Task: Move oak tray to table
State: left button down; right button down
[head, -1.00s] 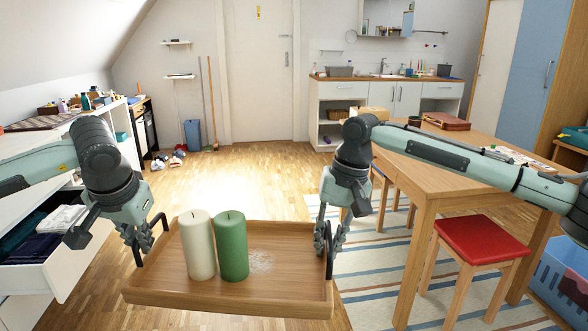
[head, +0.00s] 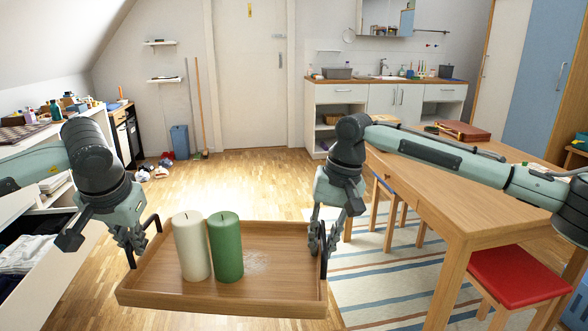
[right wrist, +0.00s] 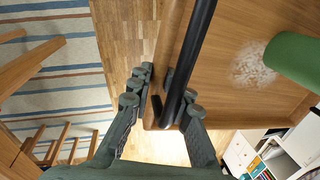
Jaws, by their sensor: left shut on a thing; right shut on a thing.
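The oak tray (head: 270,291) is held level in the air in front of me, with a black handle at each side. A white candle (head: 191,246) and a green candle (head: 226,247) stand upright on it, with a whitish speckled patch beside the green one. My left gripper (head: 138,246) is shut on the left handle. My right gripper (head: 318,248) is shut on the right handle; the right wrist view shows its fingers (right wrist: 168,100) around the black bar. The wooden table (head: 460,205) stands to the right, apart from the tray.
A red-seated stool (head: 515,277) stands by the table's near side. A red-brown case (head: 463,131) lies on the table's far part; its near part looks clear. An open drawer (head: 40,255) with clothes is at left. A striped rug (head: 380,275) lies under the table.

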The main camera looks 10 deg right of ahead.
aim_at(458, 180)
jog(key=i+j+z, duration=0.25)
jog(key=i, duration=1.3)
jog(key=i+z, duration=0.45)
jog(key=i, duration=0.2)
jog(key=i+z, duration=0.2)
jog(key=z, duration=0.15)
jog(key=i+l+z, duration=0.1)
jog(key=z, duration=0.25)
jog(key=i+j+z, duration=0.1)
jog(key=i+z, duration=0.25)
jog(key=z, duration=0.85)
